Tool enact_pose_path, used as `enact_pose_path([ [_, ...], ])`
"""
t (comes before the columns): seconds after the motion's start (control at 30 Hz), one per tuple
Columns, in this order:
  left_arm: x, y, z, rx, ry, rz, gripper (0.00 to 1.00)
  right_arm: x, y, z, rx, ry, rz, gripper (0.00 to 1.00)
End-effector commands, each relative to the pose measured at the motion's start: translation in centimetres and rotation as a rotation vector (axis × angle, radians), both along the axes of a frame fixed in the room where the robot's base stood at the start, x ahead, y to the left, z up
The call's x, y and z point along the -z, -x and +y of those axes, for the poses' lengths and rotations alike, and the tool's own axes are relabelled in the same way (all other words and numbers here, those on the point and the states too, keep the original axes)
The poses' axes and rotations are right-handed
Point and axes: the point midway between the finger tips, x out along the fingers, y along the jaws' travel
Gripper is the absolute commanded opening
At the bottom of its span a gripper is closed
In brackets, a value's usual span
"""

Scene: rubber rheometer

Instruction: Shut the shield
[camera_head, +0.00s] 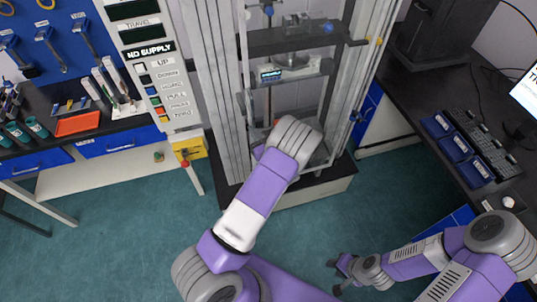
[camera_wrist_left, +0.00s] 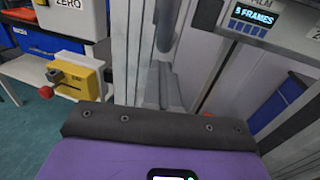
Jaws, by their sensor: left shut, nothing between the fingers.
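The test machine (camera_head: 228,90) stands at the centre back, with upright metal columns and a cabinet base. Its shield (camera_head: 345,105) seems to be the clear panel with a thin pale frame at the right front of the machine; its exact angle is hard to tell. My left arm reaches up to the machine's front, and its wrist hides the gripper in the head view. In the left wrist view my left gripper (camera_wrist_left: 165,88) is shut and empty beside the metal columns. My right gripper (camera_head: 340,274) is low at the lower right, open and empty, away from the machine.
A yellow box with a red knob (camera_head: 187,147) sits left of the machine, beneath the control panel (camera_head: 150,60). A workbench with an orange tray (camera_head: 78,124) is at the left. A dark desk with blue trays (camera_head: 455,148) is at the right. Green floor is open in front.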

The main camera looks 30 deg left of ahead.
Motion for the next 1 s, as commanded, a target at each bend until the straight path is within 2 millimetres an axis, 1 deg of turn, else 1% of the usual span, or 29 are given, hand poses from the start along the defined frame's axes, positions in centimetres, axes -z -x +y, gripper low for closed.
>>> enact_pose_path([
  [0.03,-0.9,-0.2,0.9,-0.012,-0.016,-0.020,0.00,-0.1,0.0,0.0,0.000,0.000,0.000,0.38],
  [0.17,-0.9,0.3,-0.1,-0.009,-0.015,-0.019,0.00,-0.3,0.0,0.0,0.000,0.000,0.000,0.38],
  [0.37,-0.7,2.2,-3.7,0.005,-0.010,-0.007,0.00,-0.8,0.0,0.0,-0.001,0.000,0.000,0.38],
  [0.5,-0.4,4.8,-6.4,0.007,-0.009,-0.005,0.00,-0.4,0.0,0.0,0.000,0.000,0.000,0.38],
  [0.6,-0.4,6.4,-7.9,0.006,-0.008,-0.005,0.00,-0.2,0.0,0.0,0.000,0.000,0.000,0.38],
  [0.7,-0.3,7.7,-9.0,0.005,-0.007,-0.004,0.00,-0.1,0.0,0.0,0.000,0.000,0.000,0.38],
  [0.8,-0.3,8.5,-9.9,0.004,-0.008,-0.005,0.00,0.0,0.0,0.0,0.000,0.000,0.000,0.38],
  [1.0,-0.3,9.3,-10.6,0.003,-0.006,-0.005,0.00,0.0,0.0,0.0,0.000,0.000,0.000,0.38],
])
